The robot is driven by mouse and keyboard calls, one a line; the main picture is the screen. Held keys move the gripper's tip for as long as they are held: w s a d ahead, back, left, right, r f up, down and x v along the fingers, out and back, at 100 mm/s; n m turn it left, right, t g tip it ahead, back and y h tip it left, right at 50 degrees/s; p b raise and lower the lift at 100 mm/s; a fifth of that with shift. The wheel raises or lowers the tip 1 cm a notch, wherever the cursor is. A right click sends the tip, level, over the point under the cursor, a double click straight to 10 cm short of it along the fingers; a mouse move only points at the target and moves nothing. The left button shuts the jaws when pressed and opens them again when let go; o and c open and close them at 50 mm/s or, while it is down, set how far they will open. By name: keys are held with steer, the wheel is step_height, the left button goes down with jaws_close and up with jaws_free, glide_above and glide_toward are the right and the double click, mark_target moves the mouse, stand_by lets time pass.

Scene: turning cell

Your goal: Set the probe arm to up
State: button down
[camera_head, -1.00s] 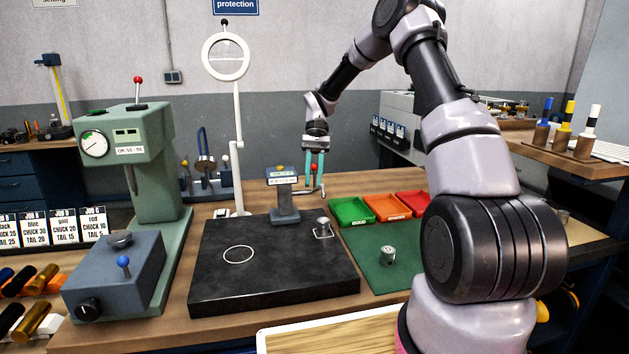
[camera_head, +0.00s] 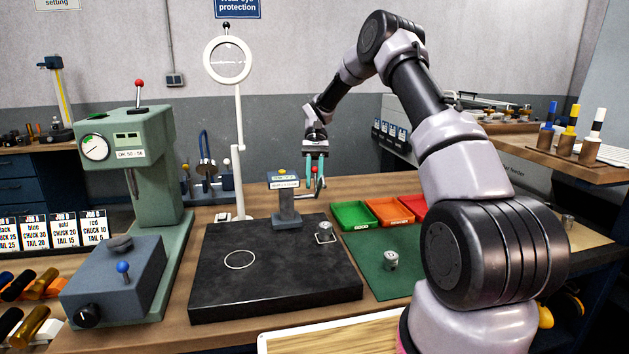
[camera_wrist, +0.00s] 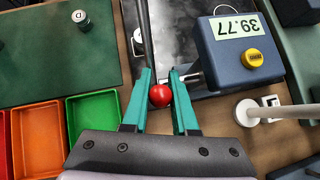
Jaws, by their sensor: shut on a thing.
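The bench gauge (camera_head: 285,205) stands on the black plate in the head view. In the wrist view its blue-grey head (camera_wrist: 240,62) shows a display reading 39.77, upside down, and a yellow button. The probe arm's red ball knob (camera_wrist: 160,96) sits between my gripper's teal fingers (camera_wrist: 162,98). A dark rod (camera_wrist: 146,40) runs away from the knob. In the head view my gripper (camera_head: 315,178) is just right of the gauge head, shut on the knob (camera_head: 314,169). How far the probe arm is raised is hard to tell.
A black surface plate (camera_head: 270,285) bears a small metal part (camera_head: 324,231). Green (camera_head: 353,216), orange (camera_head: 385,211) and red (camera_head: 412,205) trays lie right of the gauge. A magnifier stand (camera_head: 237,170) rises behind it. A green press-like gauge (camera_head: 150,190) stands at left.

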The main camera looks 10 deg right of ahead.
steer(key=shift+w+a+r, duration=0.1)
steer(key=shift+a+r, duration=0.1)
steer(key=shift+r, duration=0.05)
stand_by(0.5)
steer(key=c, duration=0.8)
jaws_free()
steer(key=shift+o, duration=0.5)
steer(key=shift+f, duration=0.1)
steer(key=shift+d, duration=0.1)
steer(key=v, duration=1)
steer(key=shift+w+r, duration=0.25)
steer(key=shift+r, duration=0.05)
